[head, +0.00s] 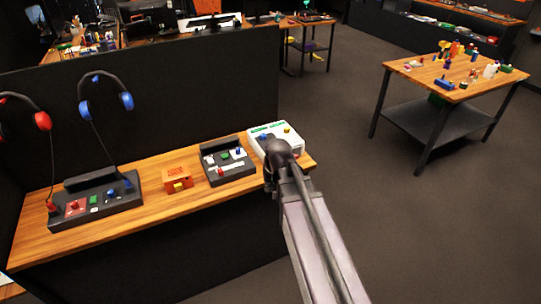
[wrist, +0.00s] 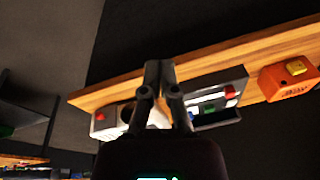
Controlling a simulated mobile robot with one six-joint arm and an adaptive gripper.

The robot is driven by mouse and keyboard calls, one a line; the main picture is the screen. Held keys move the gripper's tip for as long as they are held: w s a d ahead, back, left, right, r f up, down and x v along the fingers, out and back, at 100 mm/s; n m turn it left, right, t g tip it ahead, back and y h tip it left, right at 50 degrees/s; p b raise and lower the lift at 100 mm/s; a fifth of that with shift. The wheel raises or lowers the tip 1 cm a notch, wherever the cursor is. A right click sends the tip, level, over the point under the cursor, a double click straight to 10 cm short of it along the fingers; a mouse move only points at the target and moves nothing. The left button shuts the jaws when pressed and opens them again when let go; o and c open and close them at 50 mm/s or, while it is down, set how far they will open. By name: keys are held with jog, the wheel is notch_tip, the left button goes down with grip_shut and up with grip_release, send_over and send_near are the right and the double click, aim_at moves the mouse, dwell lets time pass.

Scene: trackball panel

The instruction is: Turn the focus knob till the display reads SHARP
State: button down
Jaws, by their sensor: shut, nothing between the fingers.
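A white panel (head: 259,131) sits at the right end of the wooden bench. It has green strips along its back edge, a blue part (head: 264,136) and a yellow part (head: 287,130). Which part is the focus knob, and what any display reads, is too small to tell. My arm covers the panel's front in the head view. In the wrist view my gripper (wrist: 159,66) is shut and empty, its tips against the bench edge in the picture. The white panel (wrist: 104,124) shows behind and left of the fingers, with a red part on it, partly hidden.
A dark grey panel (head: 236,172) with coloured parts stands just left of the white one. Farther left are an orange box (head: 177,184) and a long black panel (head: 120,200) below hanging headphones. A dark partition (head: 190,95) stands behind the bench (head: 150,220).

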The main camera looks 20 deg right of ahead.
jog(key=s+a+n+g+h, duration=0.1)
jog(key=s+g, duration=0.1)
jog(key=s, duration=0.7)
jog(key=shift+s+f, duration=0.15)
jog(key=shift+f, duration=0.05)
